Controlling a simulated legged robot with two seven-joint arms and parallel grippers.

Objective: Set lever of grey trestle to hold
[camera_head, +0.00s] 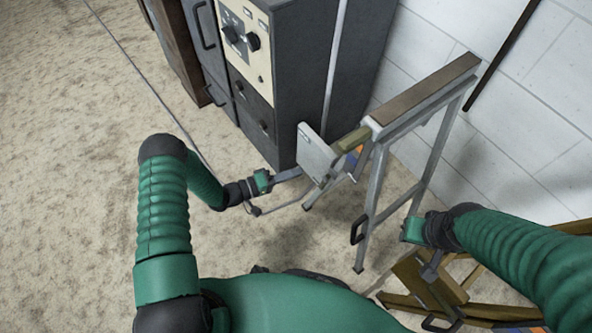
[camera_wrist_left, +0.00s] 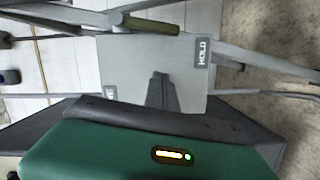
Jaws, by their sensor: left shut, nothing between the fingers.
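The grey trestle (camera_head: 366,205) stands by the white wall, with a brown top beam. A pale metal plate (camera_head: 314,152) is at its near left end; in the left wrist view the plate (camera_wrist_left: 130,62) carries a HOLD label (camera_wrist_left: 203,52) on its right side and another, partly hidden label (camera_wrist_left: 109,92) at lower left. An olive lever grip (camera_head: 352,139) shows behind the plate, and the grip (camera_wrist_left: 150,25) lies along the plate's top edge in the wrist view. My left gripper (camera_head: 297,172) is shut and empty, in front of the plate. My right gripper (camera_head: 431,268) points down at the lower right; its fingers are unclear.
A dark grey cabinet (camera_head: 290,60) with a knobbed cream panel stands behind the plate. A wooden frame (camera_head: 470,300) lies at the lower right, near my right gripper. A thin cable (camera_head: 130,60) crosses the floor.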

